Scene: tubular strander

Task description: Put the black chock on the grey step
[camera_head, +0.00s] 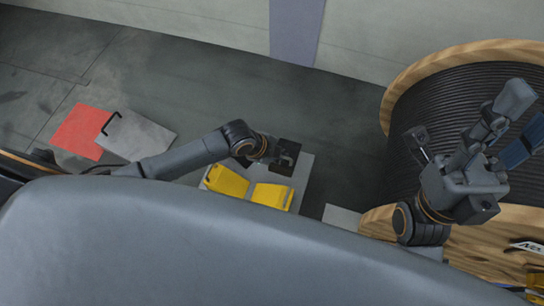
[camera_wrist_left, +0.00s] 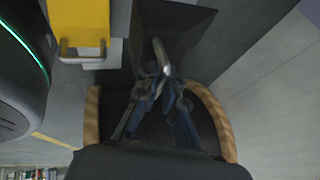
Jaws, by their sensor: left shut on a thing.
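The black chock (camera_head: 288,148) is a dark block with a metal handle (camera_wrist_left: 161,55). My left gripper (camera_head: 279,157) is shut on this handle; the fingers (camera_wrist_left: 160,92) meet at its end in the left wrist view. The black chock also shows beyond the fingers in that view (camera_wrist_left: 185,25). In the head view it overlaps the far part of the grey step (camera_head: 305,168). I cannot tell whether it touches the step or hangs just above it. My right gripper (camera_head: 466,142) looks open and empty, in front of the cable drum.
Two yellow chocks (camera_head: 228,182) (camera_head: 272,196) sit on the near part of the step. A large wooden-rimmed drum (camera_head: 400,88) of black cable stands at the right. A red patch (camera_head: 80,130) and a grey plate with a black handle (camera_head: 137,136) lie on the floor at left.

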